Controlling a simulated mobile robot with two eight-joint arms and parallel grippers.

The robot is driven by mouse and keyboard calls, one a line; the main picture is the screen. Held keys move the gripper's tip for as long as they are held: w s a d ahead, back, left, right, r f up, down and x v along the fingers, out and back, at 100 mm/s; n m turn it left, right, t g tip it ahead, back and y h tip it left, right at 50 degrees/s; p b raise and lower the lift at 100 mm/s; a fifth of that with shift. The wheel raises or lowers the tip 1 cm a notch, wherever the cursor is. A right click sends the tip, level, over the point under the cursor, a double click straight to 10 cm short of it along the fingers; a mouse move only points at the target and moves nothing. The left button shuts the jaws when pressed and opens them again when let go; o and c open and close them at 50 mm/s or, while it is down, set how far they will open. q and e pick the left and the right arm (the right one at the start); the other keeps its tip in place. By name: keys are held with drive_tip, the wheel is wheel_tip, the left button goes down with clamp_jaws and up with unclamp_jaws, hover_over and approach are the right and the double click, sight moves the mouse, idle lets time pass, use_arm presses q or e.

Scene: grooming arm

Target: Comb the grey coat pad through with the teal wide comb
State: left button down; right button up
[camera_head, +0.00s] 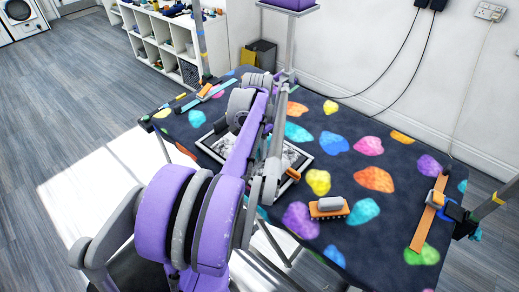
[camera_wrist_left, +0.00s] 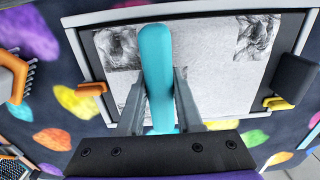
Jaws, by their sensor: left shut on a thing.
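The grey coat pad (camera_wrist_left: 212,70) lies flat in a dark tray with a pale rim, with darker tufted patches at its upper corners in the left wrist view. In the head view the pad (camera_head: 290,157) is partly hidden behind my left arm. My left gripper (camera_wrist_left: 159,88) is shut on the teal wide comb (camera_wrist_left: 156,45), with a grey finger on each side of it. The comb is over the pad's middle. Its teeth are hidden, so I cannot tell whether they touch the pad. My right gripper is not in view.
An orange-backed brush with a grey top (camera_head: 328,207) lies on the patterned table right of the pad. Posts with straps (camera_head: 490,205) stand at the table's ends. A white shelf (camera_head: 165,45) stands behind.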

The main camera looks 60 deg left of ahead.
use_arm(q)
drive_tip(key=shift+s+a, duration=0.35)
drive_tip(key=shift+a, duration=0.9)
drive_tip(key=shift+s+a, duration=0.4)
drive_tip(key=shift+a, duration=0.9)
drive_tip(key=shift+s+a, duration=0.35)
drive_tip(key=shift+a, duration=0.9)
drive_tip(key=a, duration=0.2)
drive_tip(key=s+a, duration=0.1)
drive_tip(key=a, duration=0.2)
drive_tip(key=s+a, duration=0.1)
drive_tip(key=a, duration=0.1)
drive_tip(key=shift+a, duration=0.25)
drive_tip(key=shift+w+d, duration=0.35)
drive_tip(key=shift+d, duration=0.9)
drive_tip(key=shift+w+d, duration=0.3)
drive_tip(key=shift+d, duration=1)
drive_tip(key=shift+w+d, duration=0.35)
drive_tip(key=shift+d, duration=0.9)
